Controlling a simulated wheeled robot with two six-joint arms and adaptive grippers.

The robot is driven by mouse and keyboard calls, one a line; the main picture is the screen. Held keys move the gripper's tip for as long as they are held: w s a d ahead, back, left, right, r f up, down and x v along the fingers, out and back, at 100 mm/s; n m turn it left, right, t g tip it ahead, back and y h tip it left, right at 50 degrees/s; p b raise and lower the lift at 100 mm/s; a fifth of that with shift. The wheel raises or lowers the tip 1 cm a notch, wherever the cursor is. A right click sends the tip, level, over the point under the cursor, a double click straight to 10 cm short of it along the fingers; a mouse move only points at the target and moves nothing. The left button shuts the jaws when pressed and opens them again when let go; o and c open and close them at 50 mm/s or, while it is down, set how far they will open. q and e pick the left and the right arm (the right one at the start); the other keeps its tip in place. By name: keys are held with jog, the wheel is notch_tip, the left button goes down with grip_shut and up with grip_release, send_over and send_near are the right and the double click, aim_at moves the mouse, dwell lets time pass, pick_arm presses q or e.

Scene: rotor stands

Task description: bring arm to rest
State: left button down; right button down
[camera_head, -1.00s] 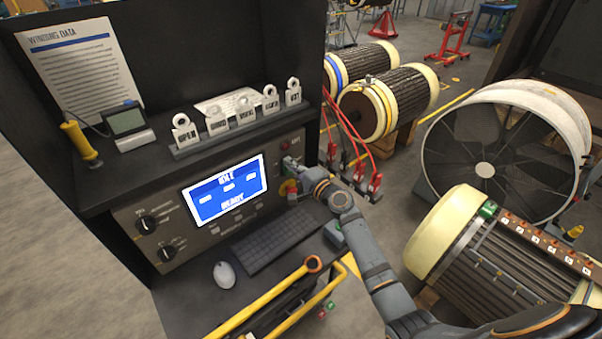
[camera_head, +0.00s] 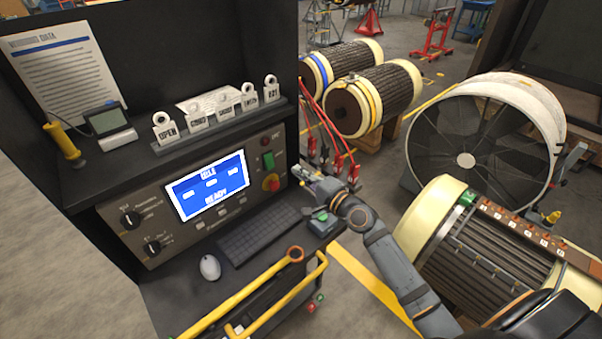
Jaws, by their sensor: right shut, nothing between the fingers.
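My right gripper (camera_head: 308,178) is shut and empty. It hangs in the air just right of the console panel, close to the panel's right edge. My right arm (camera_head: 387,262) reaches up to it from the lower right. The console's screen (camera_head: 210,186) reads IDLE and READY. My left gripper is out of view.
A keyboard (camera_head: 258,238) and a mouse (camera_head: 210,267) lie on the console desk. Red clamp leads (camera_head: 325,125) hang behind the gripper. Rotors (camera_head: 374,98) lie behind, and another rotor (camera_head: 433,225) and a large fan (camera_head: 468,160) stand at right.

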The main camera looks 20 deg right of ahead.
jog(key=s+a+f+n+g+h, duration=0.1)
jog(key=s+a+f+n+g, duration=0.25)
jog(key=s+f+n, duration=0.3)
jog(key=s+a+f+n+g, duration=0.2)
jog(key=s+f+n+g, duration=0.25)
jog(key=s, duration=0.25)
jog(key=s+d+f+n+g+h, duration=0.2)
jog(key=s+d+g+h, duration=0.15)
jog(key=s, duration=0.35)
jog(key=s+d+f+n+g+h, duration=0.2)
jog(key=s+d+h, duration=0.15)
jog(key=s, duration=0.45)
jog(key=d+f+y, duration=0.1)
jog(key=d+f, duration=0.2)
jog(key=f, duration=2.1)
jog(key=s+d+f+g+b, duration=0.1)
jog(key=s+f+g, duration=0.1)
jog(key=s+f, duration=1.7)
jog(key=shift+s+d+m, duration=0.25)
jog(key=shift+s+m, duration=0.05)
jog(key=shift+s, duration=0.4)
